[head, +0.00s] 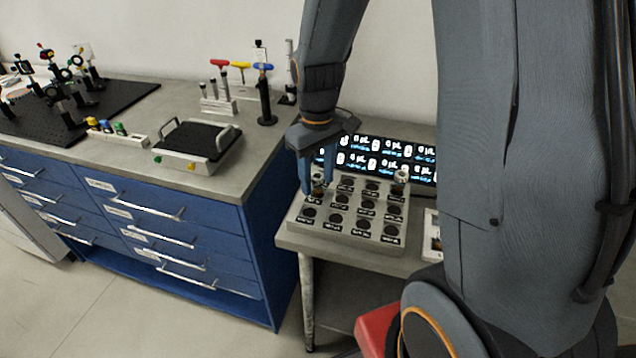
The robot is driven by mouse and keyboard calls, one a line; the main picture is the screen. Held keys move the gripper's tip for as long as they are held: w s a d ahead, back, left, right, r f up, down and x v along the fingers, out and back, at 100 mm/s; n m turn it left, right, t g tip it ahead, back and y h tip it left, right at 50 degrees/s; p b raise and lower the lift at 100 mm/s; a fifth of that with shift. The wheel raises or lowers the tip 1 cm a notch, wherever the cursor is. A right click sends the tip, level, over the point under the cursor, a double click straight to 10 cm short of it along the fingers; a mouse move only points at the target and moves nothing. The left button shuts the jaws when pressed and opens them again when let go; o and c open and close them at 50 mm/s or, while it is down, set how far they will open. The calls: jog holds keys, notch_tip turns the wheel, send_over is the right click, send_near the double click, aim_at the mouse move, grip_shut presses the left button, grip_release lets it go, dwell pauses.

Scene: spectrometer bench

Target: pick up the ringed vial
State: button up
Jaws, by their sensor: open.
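My gripper (318,192) points down over the back left of a grey vial rack (346,234) with several dark round wells and small labels. Its blue fingers are open, one on each side of a small brownish object (317,182), perhaps a vial top, partly hidden by the fingers. I cannot tell whether the fingers touch it. A vial with a pale cap (401,176) stands upright at the back right of the rack, apart from my gripper. No ring can be made out clearly on either one.
A lit display (385,158) stands right behind the rack. The rack sits on a small grey table (291,236) beside a blue drawer cabinet (180,240). A black-topped tray with handles (197,143) and hex drivers (219,84) stand on the cabinet. My arm hides the right side.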

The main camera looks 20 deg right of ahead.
jog(key=shift+f, duration=0.75)
jog(key=c, duration=1)
jog(key=shift+c, duration=0.2)
jog(key=shift+r, duration=0.15)
